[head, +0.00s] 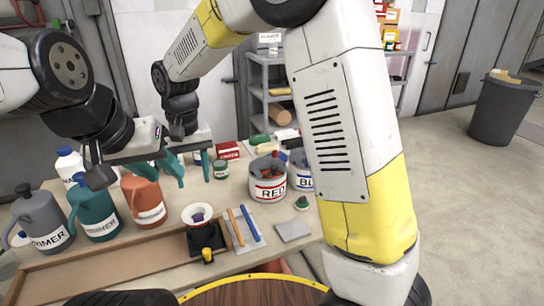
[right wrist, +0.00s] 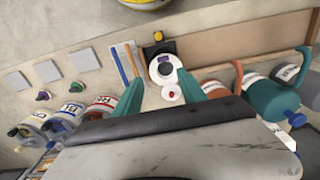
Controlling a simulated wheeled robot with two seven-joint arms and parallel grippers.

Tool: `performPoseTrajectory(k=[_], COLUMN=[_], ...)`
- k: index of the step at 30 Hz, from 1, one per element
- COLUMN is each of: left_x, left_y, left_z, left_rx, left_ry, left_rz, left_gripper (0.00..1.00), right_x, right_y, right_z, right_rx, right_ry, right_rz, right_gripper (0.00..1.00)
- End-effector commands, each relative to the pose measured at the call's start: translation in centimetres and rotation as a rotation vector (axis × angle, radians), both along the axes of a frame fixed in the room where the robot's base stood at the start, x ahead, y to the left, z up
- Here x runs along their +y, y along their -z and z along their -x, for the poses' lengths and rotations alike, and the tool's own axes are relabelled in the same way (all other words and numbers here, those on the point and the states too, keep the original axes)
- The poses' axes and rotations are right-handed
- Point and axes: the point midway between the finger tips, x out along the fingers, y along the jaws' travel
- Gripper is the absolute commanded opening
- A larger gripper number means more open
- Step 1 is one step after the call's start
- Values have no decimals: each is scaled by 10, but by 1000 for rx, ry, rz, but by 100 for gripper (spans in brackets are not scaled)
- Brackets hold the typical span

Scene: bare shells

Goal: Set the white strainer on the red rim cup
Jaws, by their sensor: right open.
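A white ring with a dark purple middle, which looks like the white strainer (head: 197,215), sits at the black stand near the front of the table. It also shows in the right wrist view (right wrist: 154,67).
Grey (head: 42,222), teal (head: 95,208) and orange-brown (head: 145,200) jugs stand at the left. Paint cans, one marked RED (head: 268,180), stand at the right. Orange and blue sticks (head: 243,226) lie beside the black stand (head: 207,238). My right arm hides part of the table's right side.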

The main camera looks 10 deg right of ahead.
Motion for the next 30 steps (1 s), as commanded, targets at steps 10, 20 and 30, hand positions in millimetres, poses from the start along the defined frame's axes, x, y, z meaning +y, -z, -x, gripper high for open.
performPoseTrajectory(k=[10,20,30], left_x=[0,0,0], left_y=[0,0,0], left_z=[0,0,0], left_rx=[0,0,0], left_ry=[0,0,0], left_rz=[0,0,0], left_gripper=[36,36,36], right_x=[-140,-243,-267], right_y=[-89,-117,-113], right_z=[29,108,140], right_rx=[-168,-411,-511], right_ry=[101,192,218], right_rz=[-179,-250,-242], right_gripper=[48,48,48])
